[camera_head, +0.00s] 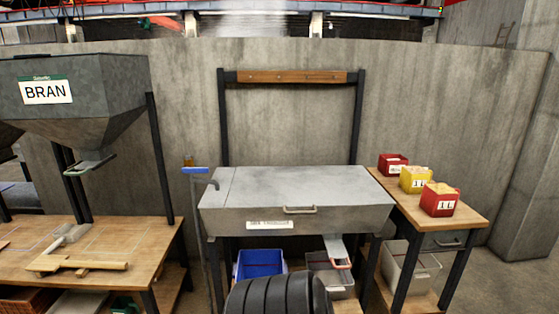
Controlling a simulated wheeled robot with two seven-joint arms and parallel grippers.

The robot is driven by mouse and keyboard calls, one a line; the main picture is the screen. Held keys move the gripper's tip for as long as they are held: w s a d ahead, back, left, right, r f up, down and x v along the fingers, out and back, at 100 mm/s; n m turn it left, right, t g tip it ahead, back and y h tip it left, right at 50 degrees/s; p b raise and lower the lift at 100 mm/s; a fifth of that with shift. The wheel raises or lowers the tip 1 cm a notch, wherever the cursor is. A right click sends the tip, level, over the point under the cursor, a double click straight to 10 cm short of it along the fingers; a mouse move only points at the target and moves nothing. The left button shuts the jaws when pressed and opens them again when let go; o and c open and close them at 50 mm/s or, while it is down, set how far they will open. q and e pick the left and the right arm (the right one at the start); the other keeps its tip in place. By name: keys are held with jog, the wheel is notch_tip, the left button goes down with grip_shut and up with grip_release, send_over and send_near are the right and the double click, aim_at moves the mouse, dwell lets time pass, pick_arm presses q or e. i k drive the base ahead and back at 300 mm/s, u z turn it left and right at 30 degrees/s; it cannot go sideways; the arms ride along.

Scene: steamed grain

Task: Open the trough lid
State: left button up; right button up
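The trough (240,221) is a grey metal box on dark legs, in the middle of the head view. Its flat grey lid (300,184) lies shut across the top. A pale handle (300,210) sits on the front face near the lid's front edge, with a white label (270,225) below it to the left. Neither of my grippers shows in this view. The inside of the trough is hidden under the lid.
A dark frame with a wooden bar (292,77) rises behind the trough. A grey BRAN hopper (80,98) hangs over a wooden table (120,245) at left. Red and yellow boxes stand on a table (462,214) at right. A blue bin (260,264) is below.

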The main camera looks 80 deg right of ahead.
aim_at(284, 187)
jog(key=k, duration=1.4)
jog(key=z, duration=3.3)
jog(key=i, duration=1.25)
jog(key=u, duration=0.05)
